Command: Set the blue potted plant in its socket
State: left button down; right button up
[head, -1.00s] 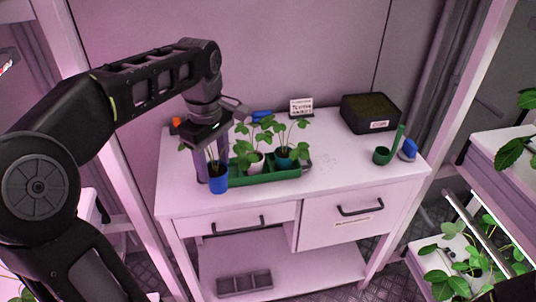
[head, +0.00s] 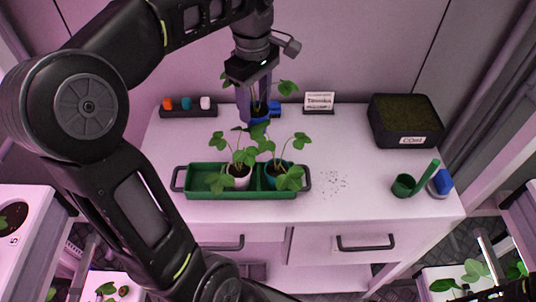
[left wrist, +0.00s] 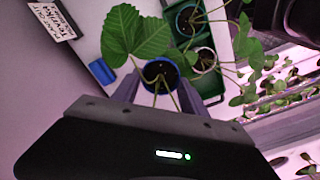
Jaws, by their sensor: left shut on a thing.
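My left gripper (head: 257,104) is shut on the blue potted plant (head: 259,118), a small blue pot with dark soil and green leaves. It is behind the green tray (head: 240,195) in the head view, apart from it; its height above the table is hard to tell. The tray's left compartment (head: 204,178) looks empty. A white pot (head: 239,181) and a teal pot (head: 273,178) with plants stand to the right in the tray. In the left wrist view the blue pot (left wrist: 160,70) sits between the fingers, partly hidden by leaves. My right gripper is not clearly seen.
A dark rack with coloured pieces (head: 188,108), a small sign (head: 319,102) and a black soil box (head: 404,122) stand along the back. A green cup (head: 404,187) is at the right. The white table's (head: 345,150) middle right is mostly clear, with some specks.

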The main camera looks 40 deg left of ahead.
aim_at(255, 133)
pick_arm(q)
jog(key=shift+s, duration=0.2)
jog(key=shift+w+f, duration=0.1)
jog(key=shift+f, duration=3)
jog(key=shift+f, duration=0.1)
notch_tip(255, 133, down, 3)
jog(key=shift+p, duration=0.45)
jog(key=shift+f, duration=0.3)
jog(key=shift+f, duration=0.15)
jog(key=c, duration=0.6)
grip_release()
